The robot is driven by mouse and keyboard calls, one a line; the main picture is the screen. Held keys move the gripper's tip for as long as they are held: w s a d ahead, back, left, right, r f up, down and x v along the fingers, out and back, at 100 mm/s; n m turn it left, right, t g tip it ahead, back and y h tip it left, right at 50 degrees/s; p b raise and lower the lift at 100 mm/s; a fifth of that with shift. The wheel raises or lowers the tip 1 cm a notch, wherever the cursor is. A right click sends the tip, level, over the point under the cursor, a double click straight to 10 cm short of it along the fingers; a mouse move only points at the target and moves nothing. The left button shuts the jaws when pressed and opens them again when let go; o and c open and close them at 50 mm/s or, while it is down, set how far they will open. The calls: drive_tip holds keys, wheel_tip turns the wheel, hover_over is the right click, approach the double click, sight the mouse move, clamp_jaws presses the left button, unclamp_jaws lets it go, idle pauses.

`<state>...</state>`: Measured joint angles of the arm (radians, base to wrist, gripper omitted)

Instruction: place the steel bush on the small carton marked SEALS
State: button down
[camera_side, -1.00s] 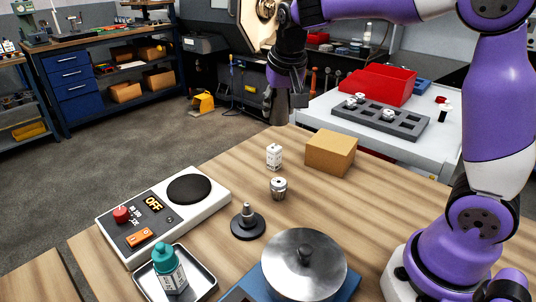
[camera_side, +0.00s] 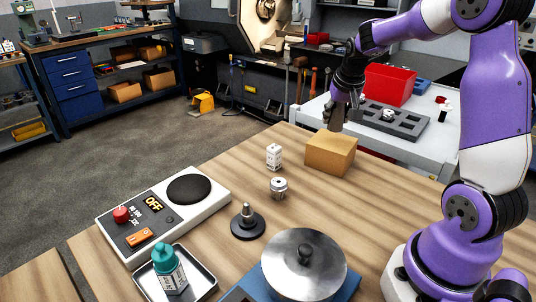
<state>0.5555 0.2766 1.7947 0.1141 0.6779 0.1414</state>
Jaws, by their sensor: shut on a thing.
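My gripper (camera_side: 337,122) points down at the far right of the wooden bench. Its fingertips are just above the top of the plain brown carton (camera_side: 329,156), near its back edge. I cannot tell whether anything touches the carton. The gripper is shut on a small grey thing, taken as the steel bush, mostly hidden between the dark fingers. No SEALS marking is readable on either carton.
A ridged metal part (camera_side: 279,188) stands in front of the white carton. A grey slotted tray (camera_side: 400,120) lies behind.

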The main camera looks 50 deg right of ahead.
sight(338, 118)
drive_tip(key=shift+f, duration=1.55)
drive_tip(key=shift+f, duration=0.15)
drive_tip(key=shift+c, duration=2)
unclamp_jaws()
